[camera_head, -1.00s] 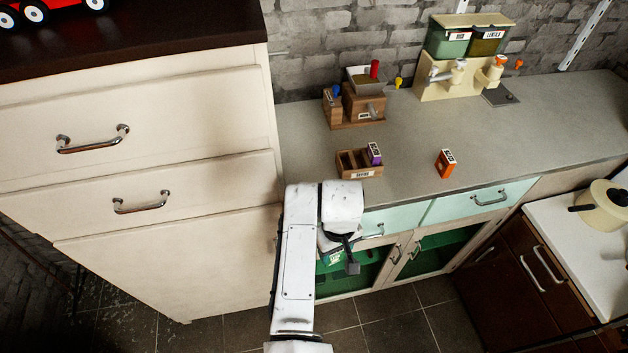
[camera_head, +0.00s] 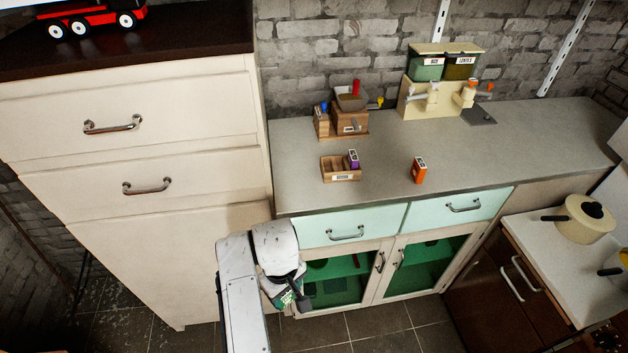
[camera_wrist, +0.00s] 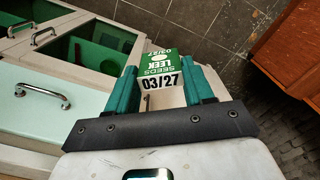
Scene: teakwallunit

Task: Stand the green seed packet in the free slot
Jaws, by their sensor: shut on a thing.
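My gripper (camera_head: 294,293) is shut on the green seed packet, low in front of the cabinet doors and below the countertop. In the wrist view the green and white packet (camera_wrist: 160,67) sits between my two teal fingers (camera_wrist: 163,90), its label reading "LEEK SEEDS 03/27". In the head view the packet is mostly hidden by my wrist. A wooden slotted box (camera_head: 342,178) stands on the counter near its left end. A purple packet (camera_head: 353,159) stands in its right part; the slots to its left look empty.
An orange packet (camera_head: 420,170) stands on the counter right of the box. A wooden mill (camera_head: 346,115) and a dispenser (camera_head: 435,96) stand behind. A tall cream drawer unit (camera_head: 135,150) rises at the left. The counter (camera_head: 300,195) is clear in front of the box.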

